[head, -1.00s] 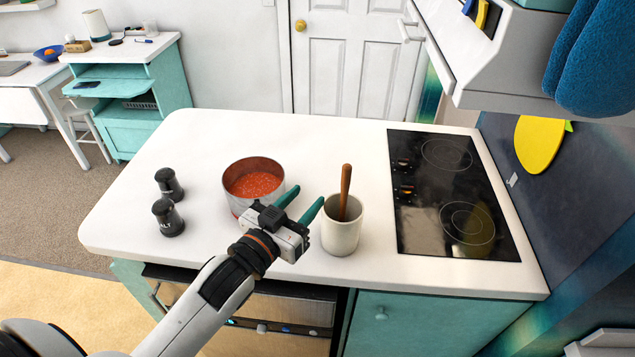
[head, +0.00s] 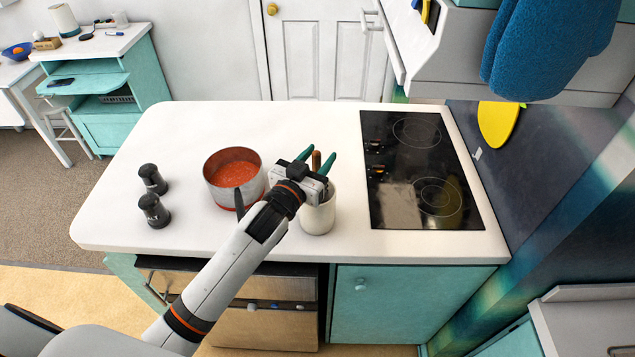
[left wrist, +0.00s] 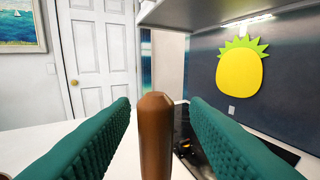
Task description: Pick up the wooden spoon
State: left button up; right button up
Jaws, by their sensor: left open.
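The wooden spoon (head: 316,160) stands in a white crock (head: 318,218) on the counter, its brown handle pointing up. In the left wrist view the handle (left wrist: 156,135) rises between the two green fingers, with a gap visible on each side. My left gripper (head: 318,156) is open around the top part of the handle, above the crock. The gripper body hides part of the crock's rim and the lower handle. The spoon's bowl is hidden inside the crock. My right gripper is not in view.
A pot of red sauce (head: 235,178) stands left of the crock, close to my left arm. Pepper (head: 152,180) and salt (head: 154,211) shakers stand farther left. A black cooktop (head: 420,170) lies to the right. A cabinet (head: 540,60) with a blue towel overhangs the upper right.

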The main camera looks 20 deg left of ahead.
pick_arm(q)
jog(key=shift+a, duration=0.15)
grip_shut()
